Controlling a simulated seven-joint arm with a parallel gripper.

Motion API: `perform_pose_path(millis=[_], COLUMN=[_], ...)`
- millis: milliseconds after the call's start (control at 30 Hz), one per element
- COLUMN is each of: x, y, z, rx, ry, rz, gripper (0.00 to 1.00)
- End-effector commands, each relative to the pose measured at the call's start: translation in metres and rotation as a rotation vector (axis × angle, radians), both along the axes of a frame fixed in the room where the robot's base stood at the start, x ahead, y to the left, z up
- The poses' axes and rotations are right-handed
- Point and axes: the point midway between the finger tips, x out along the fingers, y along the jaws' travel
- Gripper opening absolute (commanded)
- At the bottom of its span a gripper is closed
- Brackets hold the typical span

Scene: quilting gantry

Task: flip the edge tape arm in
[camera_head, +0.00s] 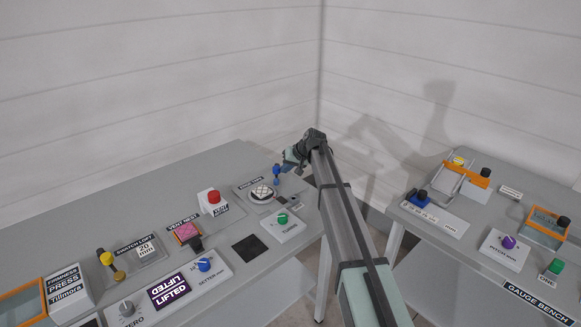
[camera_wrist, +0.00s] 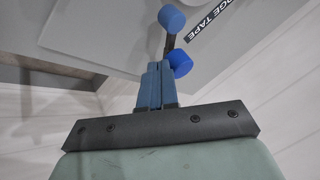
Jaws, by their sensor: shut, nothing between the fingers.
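The edge tape arm (camera_wrist: 168,44) shows in the wrist view as a short dark bar with a blue round knob (camera_wrist: 171,18) at one end and a second blue knob (camera_wrist: 180,63) at the other. In the head view the blue edge tape piece (camera_head: 277,171) stands at the back right of the left bench, beside its label plate. My gripper (camera_head: 289,157) is just to its right and above. In the wrist view my blue fingers (camera_wrist: 155,72) are together and empty, close to the lower knob. I cannot tell whether they touch it.
An EDGE TAPE label (camera_wrist: 212,18) lies beside the arm. A round white patterned disc (camera_head: 262,191), a green knob (camera_head: 282,218) and a red button (camera_head: 214,196) are nearby on the left bench (camera_head: 120,215). A gap separates it from the gauge bench (camera_head: 540,300).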

Motion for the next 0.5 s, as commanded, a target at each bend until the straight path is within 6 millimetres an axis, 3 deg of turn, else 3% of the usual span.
perform_pose_path(millis=[500], x=[-0.007], y=[0.016], z=[0.000], rx=[0.001], ry=[0.001], rz=[0.004], gripper=[0.00])
